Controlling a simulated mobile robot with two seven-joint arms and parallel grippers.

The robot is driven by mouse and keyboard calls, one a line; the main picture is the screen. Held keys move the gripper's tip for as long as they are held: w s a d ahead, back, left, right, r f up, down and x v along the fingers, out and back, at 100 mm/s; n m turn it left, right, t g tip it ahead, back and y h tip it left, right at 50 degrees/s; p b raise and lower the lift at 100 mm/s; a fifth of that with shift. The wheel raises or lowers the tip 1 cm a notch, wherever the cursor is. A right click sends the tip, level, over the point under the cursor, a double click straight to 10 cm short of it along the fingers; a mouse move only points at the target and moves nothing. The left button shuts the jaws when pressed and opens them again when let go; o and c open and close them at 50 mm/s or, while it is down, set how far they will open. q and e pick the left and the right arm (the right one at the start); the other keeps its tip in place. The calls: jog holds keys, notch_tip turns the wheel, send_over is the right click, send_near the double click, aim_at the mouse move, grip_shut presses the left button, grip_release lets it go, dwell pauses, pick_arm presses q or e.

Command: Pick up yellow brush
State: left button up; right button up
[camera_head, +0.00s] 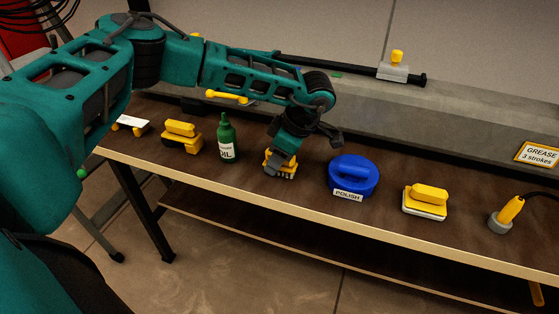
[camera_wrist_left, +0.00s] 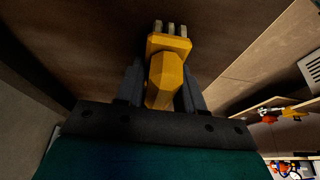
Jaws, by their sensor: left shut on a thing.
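The yellow brush (camera_head: 270,163) is on the brown table between the green oil bottle and the blue polish pad. My left gripper (camera_head: 282,160) comes down over it from above and is shut on it. In the left wrist view the brush (camera_wrist_left: 168,78) lies between the two dark fingers of the gripper (camera_wrist_left: 160,88), with its grey bristle tufts pointing away. I cannot tell whether the brush still touches the table. My right gripper is not in view.
A green oil bottle (camera_head: 226,140) stands left of the gripper. A blue polish pad (camera_head: 352,174) lies close on the right. Other yellow-handled tools (camera_head: 182,136) (camera_head: 427,200) and a yellow corded tool (camera_head: 507,213) line the table (camera_head: 300,204). A grey ledge (camera_head: 440,125) runs behind.

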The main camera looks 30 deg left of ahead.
pick_arm(q)
jog(key=shift+r, duration=0.1)
notch_tip(320, 180, up, 20)
jog(key=p, duration=0.2)
jog(key=shift+p, duration=0.4)
